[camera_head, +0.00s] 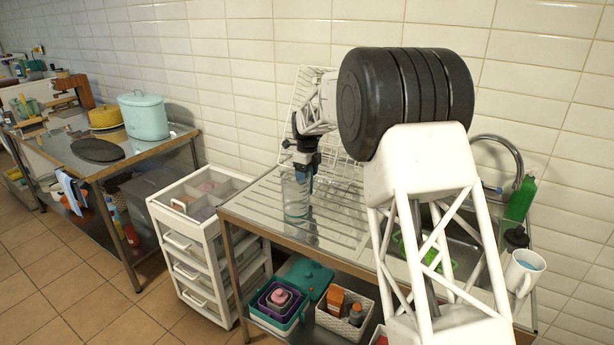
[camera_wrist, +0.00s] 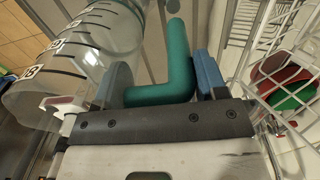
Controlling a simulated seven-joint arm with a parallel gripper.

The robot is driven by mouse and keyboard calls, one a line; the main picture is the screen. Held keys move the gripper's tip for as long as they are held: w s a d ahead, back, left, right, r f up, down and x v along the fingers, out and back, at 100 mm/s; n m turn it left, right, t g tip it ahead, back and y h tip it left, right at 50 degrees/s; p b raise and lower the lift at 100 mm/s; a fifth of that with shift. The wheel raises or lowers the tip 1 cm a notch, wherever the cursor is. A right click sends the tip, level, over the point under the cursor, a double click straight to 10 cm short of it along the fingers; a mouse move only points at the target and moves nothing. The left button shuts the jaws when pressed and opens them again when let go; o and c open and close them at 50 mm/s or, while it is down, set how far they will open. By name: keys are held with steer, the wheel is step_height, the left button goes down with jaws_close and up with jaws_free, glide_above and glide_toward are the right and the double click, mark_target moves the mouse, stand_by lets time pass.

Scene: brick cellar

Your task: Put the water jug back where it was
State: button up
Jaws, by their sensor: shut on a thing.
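The water jug (camera_head: 296,196) is clear, with a teal handle, and is upright over the metal draining counter. In the wrist view the jug (camera_wrist: 80,58) fills the upper left, with black marks on its wall. My gripper (camera_head: 304,165) is above and beside it, reaching down from the arm. In the wrist view my gripper (camera_wrist: 158,88) is shut on the teal handle (camera_wrist: 178,72), which lies between the blue-padded fingers. I cannot tell whether the base of the jug touches the counter.
A white wire dish rack (camera_head: 298,95) stands against the wall behind the jug. A tap (camera_head: 512,150), green bottle (camera_head: 521,198) and white mug (camera_head: 523,272) are at the right. A white drawer trolley (camera_head: 192,262) stands left of the counter (camera_head: 262,208).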

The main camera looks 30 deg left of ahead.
steer(key=shift+f, duration=0.35)
steer(key=o, duration=1.4)
steer(key=shift+c, duration=0.2)
steer(key=shift+w+r, duration=0.1)
steer(key=shift+r, duration=6.05)
